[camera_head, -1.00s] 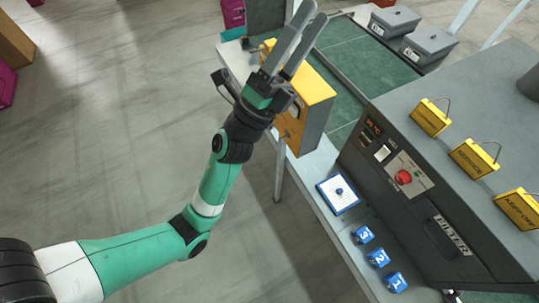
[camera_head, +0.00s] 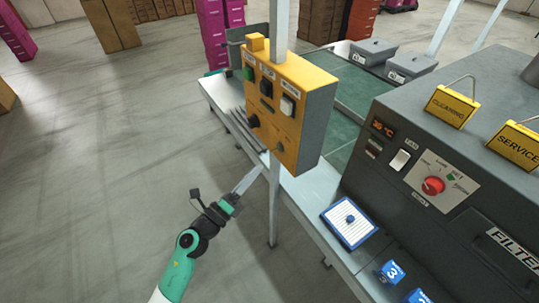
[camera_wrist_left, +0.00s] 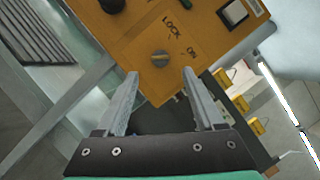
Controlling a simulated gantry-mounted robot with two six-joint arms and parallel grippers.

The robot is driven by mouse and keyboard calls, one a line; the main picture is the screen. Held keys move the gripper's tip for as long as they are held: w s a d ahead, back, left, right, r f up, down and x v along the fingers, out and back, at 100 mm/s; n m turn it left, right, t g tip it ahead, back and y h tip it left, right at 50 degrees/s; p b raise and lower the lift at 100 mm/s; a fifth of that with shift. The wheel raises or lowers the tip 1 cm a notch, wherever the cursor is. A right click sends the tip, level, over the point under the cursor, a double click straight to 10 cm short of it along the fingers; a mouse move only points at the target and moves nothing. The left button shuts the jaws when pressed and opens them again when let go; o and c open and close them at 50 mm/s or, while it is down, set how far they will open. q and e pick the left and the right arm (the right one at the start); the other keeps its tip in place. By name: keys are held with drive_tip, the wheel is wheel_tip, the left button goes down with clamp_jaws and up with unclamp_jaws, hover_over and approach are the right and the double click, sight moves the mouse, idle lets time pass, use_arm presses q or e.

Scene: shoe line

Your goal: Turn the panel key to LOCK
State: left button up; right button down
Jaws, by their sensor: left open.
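In the left wrist view the key (camera_wrist_left: 160,58) sits below the LOCK label (camera_wrist_left: 171,25) and left of the ON label (camera_wrist_left: 191,52). I cannot tell which mark it points to. My left gripper (camera_head: 256,172) is just below and left of the panel. Its fingers (camera_wrist_left: 160,74) are open and empty, spread either side of the key in the picture, apparently short of it. My right gripper is not in view.
A grey machine (camera_head: 455,130) with a red dial and yellow signs stands at the right. A blue-framed pad (camera_head: 340,229) and blue numbered blocks (camera_head: 390,272) lie on the bench. A post (camera_head: 280,25) rises behind the panel.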

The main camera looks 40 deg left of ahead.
sight(276, 149)
use_arm(q)
drive_tip(key=b+x, duration=0.1)
drive_tip(key=x, duration=0.7)
clamp_jaws()
